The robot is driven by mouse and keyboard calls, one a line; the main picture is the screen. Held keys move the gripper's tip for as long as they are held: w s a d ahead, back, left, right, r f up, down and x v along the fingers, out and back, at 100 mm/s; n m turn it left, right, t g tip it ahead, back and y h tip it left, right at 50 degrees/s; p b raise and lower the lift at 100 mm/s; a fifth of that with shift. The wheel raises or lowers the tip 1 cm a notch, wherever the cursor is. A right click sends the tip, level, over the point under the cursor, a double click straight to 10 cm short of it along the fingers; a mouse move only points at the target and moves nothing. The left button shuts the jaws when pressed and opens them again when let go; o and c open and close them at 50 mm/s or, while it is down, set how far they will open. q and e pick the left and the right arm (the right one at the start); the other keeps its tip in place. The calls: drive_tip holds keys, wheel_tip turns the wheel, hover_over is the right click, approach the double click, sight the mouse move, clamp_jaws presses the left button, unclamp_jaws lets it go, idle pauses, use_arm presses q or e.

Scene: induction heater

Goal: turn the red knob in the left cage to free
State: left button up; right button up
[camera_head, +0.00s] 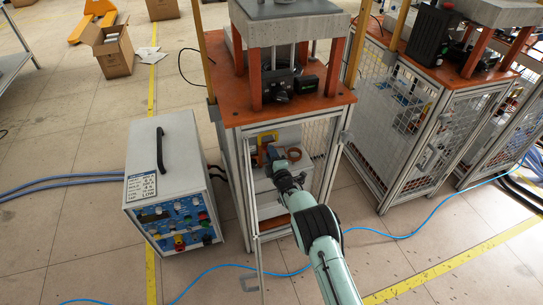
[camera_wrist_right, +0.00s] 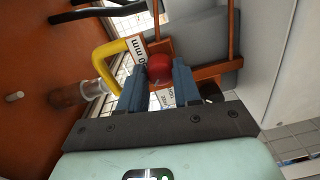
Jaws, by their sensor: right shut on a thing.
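The left cage (camera_head: 242,190) stands in the middle of the head view, below an orange top plate, with its front open. My right arm reaches into it from below. My right gripper (camera_head: 274,156) is inside the cage, and the knob is hard to make out there. In the right wrist view, the round red knob (camera_wrist_right: 160,68) sits between the two blue-grey fingertips of my right gripper (camera_wrist_right: 160,86), which is shut on it. A white label is partly hidden behind the knob. My left gripper is not in view.
A yellow curved handle (camera_wrist_right: 103,62) is close to the left finger in the wrist view. A grey control box (camera_head: 168,180) stands left of the cage. Another mesh cage (camera_head: 390,120) stands to the right. Blue hose (camera_head: 400,235) crosses the floor.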

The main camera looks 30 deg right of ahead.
idle(0.5)
drive_tip(key=o, duration=1.1)
drive_tip(key=shift+c, duration=0.2)
drive_tip(key=shift+s, duration=0.1)
use_arm(q)
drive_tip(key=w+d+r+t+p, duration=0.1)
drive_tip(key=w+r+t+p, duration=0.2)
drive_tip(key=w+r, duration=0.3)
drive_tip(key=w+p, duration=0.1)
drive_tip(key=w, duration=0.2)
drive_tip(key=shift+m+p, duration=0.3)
drive_tip(key=shift+p, duration=0.05)
use_arm(e)
drive_tip(key=v, duration=1.3)
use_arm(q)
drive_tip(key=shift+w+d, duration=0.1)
use_arm(e)
drive_tip(key=shift+a, duration=0.1)
